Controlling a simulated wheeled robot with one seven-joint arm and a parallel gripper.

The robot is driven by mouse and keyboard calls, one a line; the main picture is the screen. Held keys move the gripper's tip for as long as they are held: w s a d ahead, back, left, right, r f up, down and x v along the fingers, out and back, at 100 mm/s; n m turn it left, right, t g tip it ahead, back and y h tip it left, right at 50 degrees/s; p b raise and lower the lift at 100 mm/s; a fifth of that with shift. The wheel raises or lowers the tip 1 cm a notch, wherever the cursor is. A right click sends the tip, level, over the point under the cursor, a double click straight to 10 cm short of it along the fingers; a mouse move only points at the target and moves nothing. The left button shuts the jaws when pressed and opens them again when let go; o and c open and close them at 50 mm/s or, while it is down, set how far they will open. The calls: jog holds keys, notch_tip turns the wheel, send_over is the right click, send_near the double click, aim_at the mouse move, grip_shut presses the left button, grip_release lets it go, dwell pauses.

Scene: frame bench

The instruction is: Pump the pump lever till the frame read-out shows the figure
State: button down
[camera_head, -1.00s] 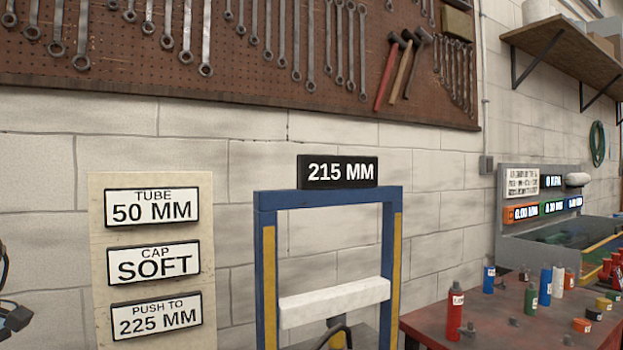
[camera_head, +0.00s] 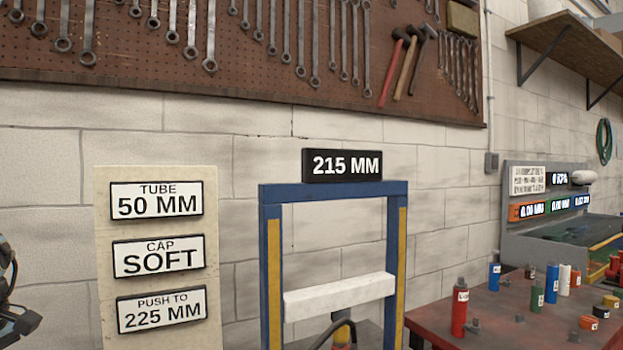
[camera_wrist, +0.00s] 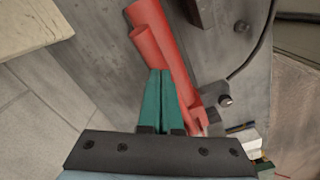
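The frame read-out (camera_head: 342,166) on top of the blue press frame (camera_head: 330,191) shows 215 MM. The lowest plate on the board, the push-to plate (camera_head: 161,309), reads 225 MM. A white crossbar (camera_head: 338,296) spans the frame, with a black hose and a bit of red and yellow below it. In the wrist view, a red lever-like bar (camera_wrist: 180,62) runs down beside and behind the green fingers of my gripper (camera_wrist: 160,73). The fingers are together, with nothing visible between them. They overlap the red part in the picture; I cannot tell whether they touch it.
Other plates on the board (camera_head: 108,310) read TUBE 50 MM and CAP SOFT. A red table (camera_head: 445,325) with several bottles and caps stands at right. In the wrist view, a black cable (camera_wrist: 262,50) curves past a grey surface at right.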

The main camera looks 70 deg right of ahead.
notch_tip(320, 180, down, 6)
jog(key=b, duration=0.2)
jog(key=shift+b, duration=0.35)
notch_tip(320, 180, up, 8)
jog(key=p, duration=0.7)
jog(key=shift+r, duration=0.2)
jog(key=shift+f, duration=0.2)
jog(key=shift+f+b, duration=2.3)
jog(key=shift+f, duration=1.65)
notch_tip(320, 180, up, 8)
jog(key=p, duration=0.7)
jog(key=shift+r, duration=0.15)
jog(key=shift+f, duration=0.2)
